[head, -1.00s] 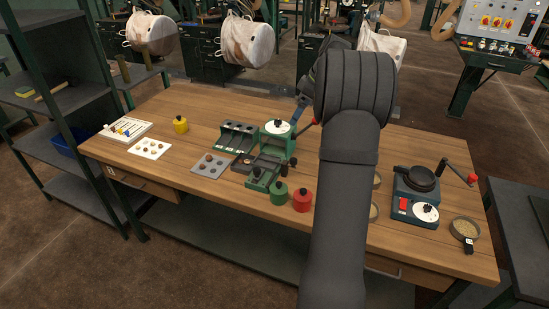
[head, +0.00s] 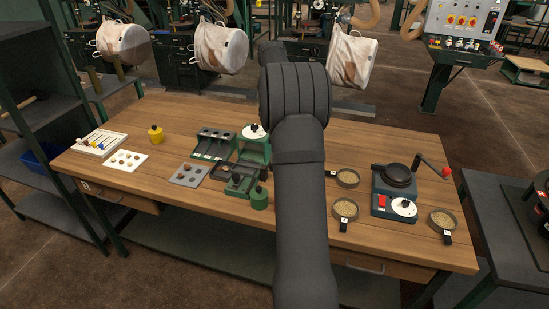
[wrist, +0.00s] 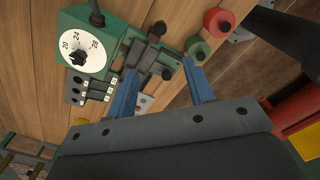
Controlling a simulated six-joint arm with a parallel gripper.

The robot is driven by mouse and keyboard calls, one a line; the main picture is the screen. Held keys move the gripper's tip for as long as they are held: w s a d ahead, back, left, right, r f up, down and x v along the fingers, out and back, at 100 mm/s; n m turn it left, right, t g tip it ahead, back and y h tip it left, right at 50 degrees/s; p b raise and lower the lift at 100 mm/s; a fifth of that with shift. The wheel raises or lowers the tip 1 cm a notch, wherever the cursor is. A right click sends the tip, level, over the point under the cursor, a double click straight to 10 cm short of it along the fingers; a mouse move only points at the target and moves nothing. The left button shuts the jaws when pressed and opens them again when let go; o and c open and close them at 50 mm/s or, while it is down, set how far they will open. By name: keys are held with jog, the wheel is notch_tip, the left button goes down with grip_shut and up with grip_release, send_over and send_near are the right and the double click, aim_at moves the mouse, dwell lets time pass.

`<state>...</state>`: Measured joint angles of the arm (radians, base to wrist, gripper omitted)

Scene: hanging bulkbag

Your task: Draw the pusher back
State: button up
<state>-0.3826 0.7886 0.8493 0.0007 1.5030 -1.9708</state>
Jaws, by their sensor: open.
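The green device with a white dial (head: 254,133) stands mid-bench, and its dial box (wrist: 85,42) shows at upper left in the wrist view. Its low green slide part (head: 240,184) sits in front, with dark knobs. In the wrist view a black knob (wrist: 158,28) and a second dark knob (wrist: 167,74) show on this part. I cannot tell for sure which is the pusher. My gripper (wrist: 160,68) is open, its two blue fingers apart and empty, with the dark knobs between and beyond the fingertips. In the head view my arm hides the gripper.
A green knobbed pot (head: 259,198) stands by the device, close to my right-hand finger in the wrist view; a red pot (wrist: 219,22) is beyond it. Pans of grain (head: 345,209) and a hand-cranked machine (head: 396,185) are right.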

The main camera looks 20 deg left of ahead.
notch_tip(320, 180, down, 17)
jog(key=shift+f, duration=0.15)
dwell(0.4)
